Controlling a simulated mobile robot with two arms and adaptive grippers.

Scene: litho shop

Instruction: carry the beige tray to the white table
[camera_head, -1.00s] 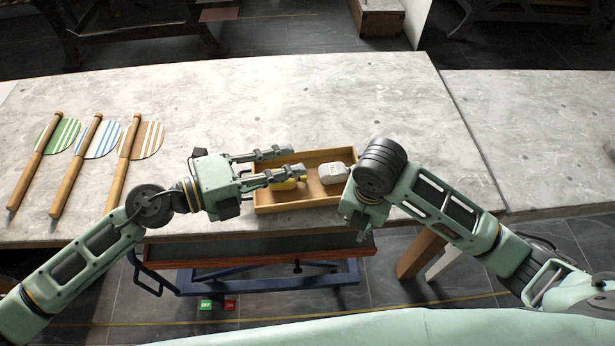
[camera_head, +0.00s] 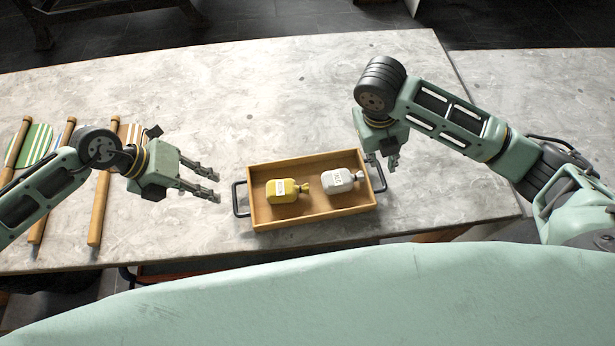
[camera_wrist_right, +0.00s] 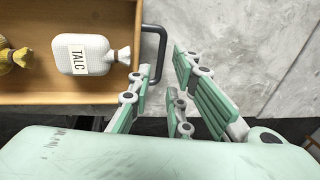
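The beige tray (camera_head: 318,213) is a shallow wooden box with a dark handle at each end, lying flat on a mottled pale table (camera_head: 270,100). Inside sit a yellow bag (camera_head: 282,191) and a white bag (camera_head: 338,181). The white bag (camera_wrist_right: 85,55) is marked TALC in the right wrist view. My left gripper (camera_head: 215,186) is open and empty, left of the left handle (camera_head: 236,200) with a gap. My right gripper (camera_head: 384,163) is open by the right handle (camera_head: 381,178). In the right wrist view, this handle (camera_wrist_right: 162,50) shows between the fingertips; contact is unclear.
Another pale surface (camera_head: 540,90) adjoins on the right. The tabletop behind the tray is clear.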

